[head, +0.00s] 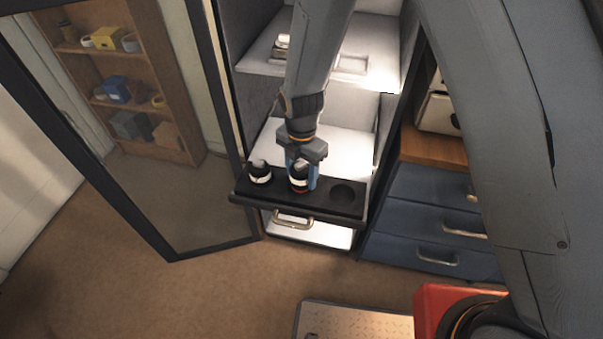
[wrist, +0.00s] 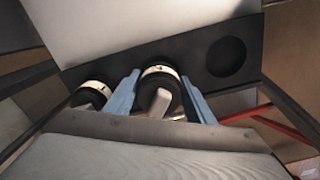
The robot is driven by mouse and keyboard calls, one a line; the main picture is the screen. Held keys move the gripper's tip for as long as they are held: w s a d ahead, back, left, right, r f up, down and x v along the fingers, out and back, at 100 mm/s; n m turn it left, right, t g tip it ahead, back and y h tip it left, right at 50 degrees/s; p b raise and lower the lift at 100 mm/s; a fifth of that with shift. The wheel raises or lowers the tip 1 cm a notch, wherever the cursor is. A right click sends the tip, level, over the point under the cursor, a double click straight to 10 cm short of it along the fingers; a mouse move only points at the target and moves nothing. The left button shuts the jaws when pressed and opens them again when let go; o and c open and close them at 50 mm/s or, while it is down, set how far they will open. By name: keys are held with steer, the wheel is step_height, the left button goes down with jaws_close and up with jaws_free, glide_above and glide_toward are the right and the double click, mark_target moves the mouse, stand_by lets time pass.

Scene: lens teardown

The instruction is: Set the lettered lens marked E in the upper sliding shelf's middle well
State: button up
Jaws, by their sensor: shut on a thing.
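My gripper (head: 301,177) is shut on a black lens with a white band (head: 298,172), its blue fingers on either side of it. The lens is upright at the middle of the black sliding shelf (head: 320,203), which is pulled out of the cabinet. In the wrist view the held lens (wrist: 160,82) is between the fingers; whether it is fully seated in the middle well is hidden. No letter is readable. A second black lens with a white band (head: 259,171) stands in the left well. The right well (head: 343,192) is empty.
A bar handle (head: 293,219) is on the shelf's front. The glass door (head: 150,130) stands open at left. A higher shelf (head: 352,64) holds a small metallic item (head: 281,46). Blue drawers (head: 432,215) are at right.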

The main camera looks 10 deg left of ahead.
mark_target(302, 163)
steer(key=shift+f+b, duration=0.55)
steer(key=shift+f, duration=0.45)
steer(key=o, duration=1.4)
steer(key=shift+r+p, duration=2.75)
steer(key=shift+r, duration=1.75)
